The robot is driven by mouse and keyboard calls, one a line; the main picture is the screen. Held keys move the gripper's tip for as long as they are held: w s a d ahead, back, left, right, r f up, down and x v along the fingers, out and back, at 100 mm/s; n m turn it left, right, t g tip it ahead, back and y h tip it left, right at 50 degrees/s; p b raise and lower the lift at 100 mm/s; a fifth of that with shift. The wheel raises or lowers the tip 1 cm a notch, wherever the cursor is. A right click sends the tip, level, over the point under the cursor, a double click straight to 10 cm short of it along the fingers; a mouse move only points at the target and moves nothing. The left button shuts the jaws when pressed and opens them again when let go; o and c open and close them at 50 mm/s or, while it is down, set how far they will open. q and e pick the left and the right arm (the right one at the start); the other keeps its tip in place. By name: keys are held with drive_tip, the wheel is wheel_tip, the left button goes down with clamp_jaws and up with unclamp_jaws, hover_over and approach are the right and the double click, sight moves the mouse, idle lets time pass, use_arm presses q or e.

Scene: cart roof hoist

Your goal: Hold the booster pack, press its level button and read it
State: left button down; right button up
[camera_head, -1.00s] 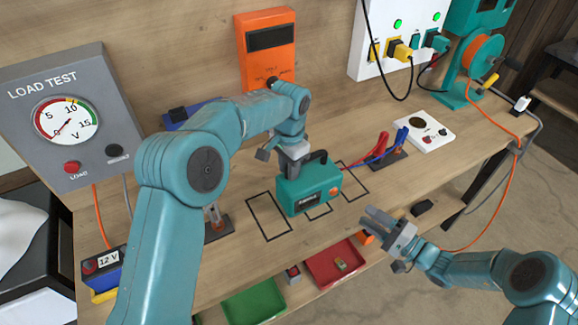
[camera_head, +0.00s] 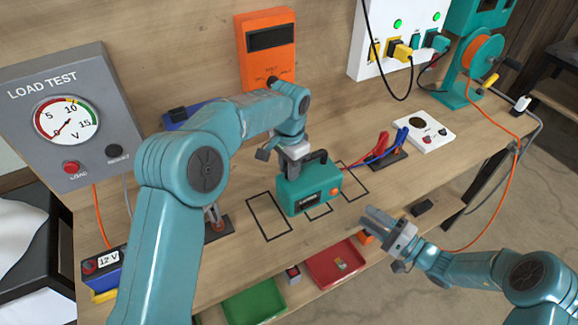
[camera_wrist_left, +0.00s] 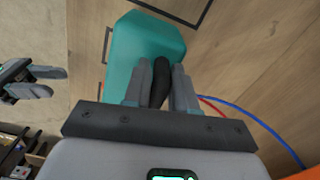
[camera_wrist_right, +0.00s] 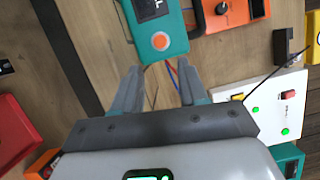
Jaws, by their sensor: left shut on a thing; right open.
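The booster pack (camera_head: 307,196) is a teal box with a black handle, a dark label and an orange round button (camera_head: 334,191) on its right end. It is over the outlined squares on the bench; I cannot tell whether it touches the wood. My left gripper (camera_head: 296,155) is shut on its handle, also seen in the left wrist view (camera_wrist_left: 159,82). My right gripper (camera_head: 372,222) is open and empty, to the right of and nearer than the pack. In the right wrist view the pack (camera_wrist_right: 158,22) and orange button (camera_wrist_right: 160,41) show just beyond the open fingers (camera_wrist_right: 158,88).
A load test meter (camera_head: 62,120) stands at the left, an orange meter (camera_head: 267,50) at the back. Red and blue clamps (camera_head: 388,152) and a white panel (camera_head: 424,130) lie right of the pack. Green (camera_head: 254,304) and red (camera_head: 331,266) trays sit below the front edge.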

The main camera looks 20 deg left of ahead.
clamp_jaws()
idle(1.9)
